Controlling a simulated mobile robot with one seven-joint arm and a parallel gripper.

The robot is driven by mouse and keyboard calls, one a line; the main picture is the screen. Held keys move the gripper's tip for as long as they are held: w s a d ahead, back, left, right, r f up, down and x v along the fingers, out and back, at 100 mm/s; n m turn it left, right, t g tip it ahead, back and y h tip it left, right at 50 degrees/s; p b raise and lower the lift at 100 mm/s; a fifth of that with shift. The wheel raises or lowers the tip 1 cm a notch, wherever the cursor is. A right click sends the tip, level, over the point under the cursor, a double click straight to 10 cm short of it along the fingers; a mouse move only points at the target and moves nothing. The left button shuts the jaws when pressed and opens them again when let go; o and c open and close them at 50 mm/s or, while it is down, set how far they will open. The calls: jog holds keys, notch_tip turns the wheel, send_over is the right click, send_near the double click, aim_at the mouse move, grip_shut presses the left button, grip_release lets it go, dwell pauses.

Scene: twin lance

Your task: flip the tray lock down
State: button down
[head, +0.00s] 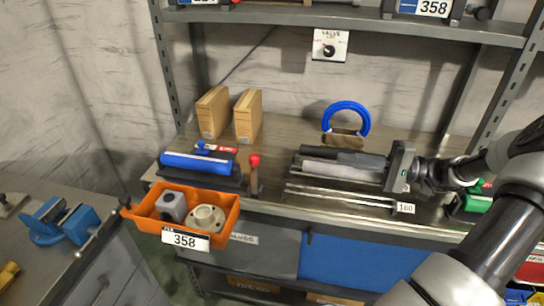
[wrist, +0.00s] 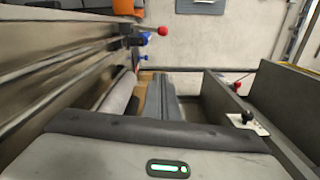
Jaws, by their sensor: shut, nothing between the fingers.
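An orange tray (head: 137,218) labelled 358 sits at the front left edge of the bench, holding a grey block and a pale flanged part. Just right of it stands an upright lever with a red knob (head: 254,160), which looks like the tray lock. A red knob on a stem (wrist: 162,31) shows near the top of the wrist view, below an orange patch. My gripper (head: 342,157) is shut and empty, pointing left over the railed fixture, well right of the lever and apart from it. Its fingers (wrist: 161,80) show in the wrist view.
The railed fixture (head: 340,194) labelled 180 lies under my gripper. A blue cylinder (head: 197,163) lies behind the tray. Two cardboard boxes (head: 248,117) and a blue ring (head: 347,106) stand farther back. A shelf (head: 350,23) runs above. Bare bench shows between lever and fixture.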

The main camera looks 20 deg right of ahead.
aim_at(255, 174)
jog(key=s+a+b+x, duration=0.1)
jog(key=s+a+x, duration=0.1)
jog(key=x, duration=1.7)
jog(key=shift+s+a+r, duration=0.3)
jog(key=shift+s, duration=0.15)
jog(key=shift+s, duration=0.1)
